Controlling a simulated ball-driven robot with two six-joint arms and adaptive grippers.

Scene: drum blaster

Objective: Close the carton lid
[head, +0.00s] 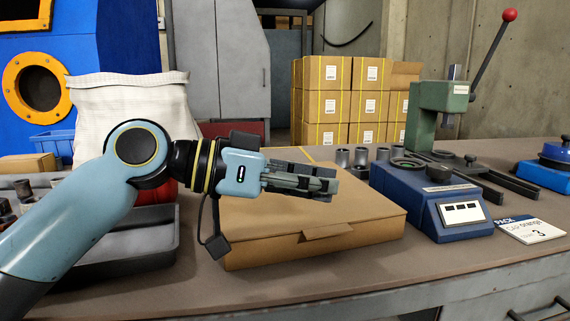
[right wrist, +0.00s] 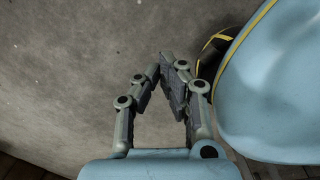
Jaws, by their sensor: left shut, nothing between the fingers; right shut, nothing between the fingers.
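The brown carton (head: 300,245) lies on the workbench in the middle of the head view. Its lid (head: 365,205) lies flat over the top, with a tab (head: 326,232) showing at the front edge. I cannot tell whether the tab is tucked in. My left gripper (head: 334,185) is shut and empty, reaching from the left over the lid. It hides part of the lid's back and left side; whether it touches the lid is unclear. My right gripper (right wrist: 168,65) is shut and empty in the right wrist view, away from the carton, and out of the head view.
A blue scale-like device (head: 430,200) stands close to the carton's right, with a printed card (head: 530,229) beside it. A green lever press (head: 440,105) and several metal cylinders (head: 361,156) stand behind. A dark tray (head: 130,245) and a white sack (head: 125,95) are at left.

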